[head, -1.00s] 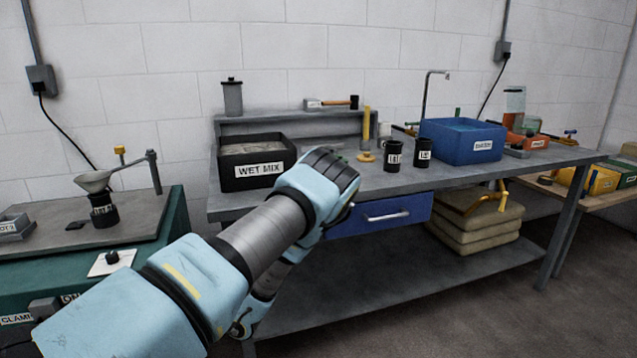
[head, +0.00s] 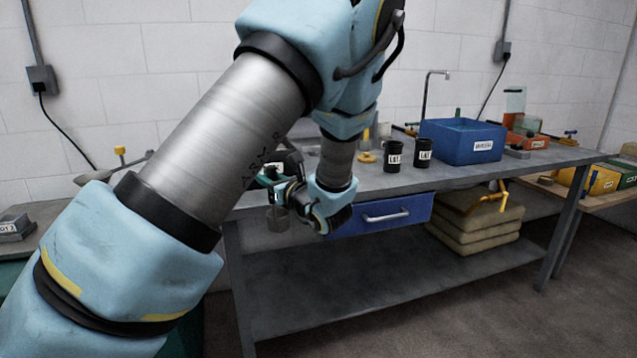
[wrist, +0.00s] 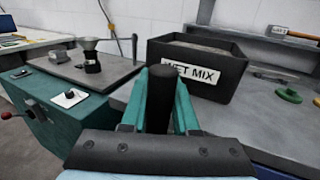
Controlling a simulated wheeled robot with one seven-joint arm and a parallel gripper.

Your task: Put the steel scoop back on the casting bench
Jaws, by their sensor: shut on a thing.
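My gripper (head: 276,186) is in front of the left part of the grey casting bench (head: 480,170), near its front edge. In the wrist view its teal fingers (wrist: 163,100) are shut on a dark upright handle (wrist: 160,88). A small grey metal cup (head: 278,219) shows just below the gripper in the head view, and looks like the bowl of the steel scoop. My arm hides much of the scoop and the bench's left end in the head view. In the wrist view, the bench top (wrist: 195,118) shows beyond the fingers.
A black WET MIX bin (wrist: 198,75) stands on the bench ahead. A green-sided bench (wrist: 60,110) with a funnel is at left. Bare bench top shows near the bin.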

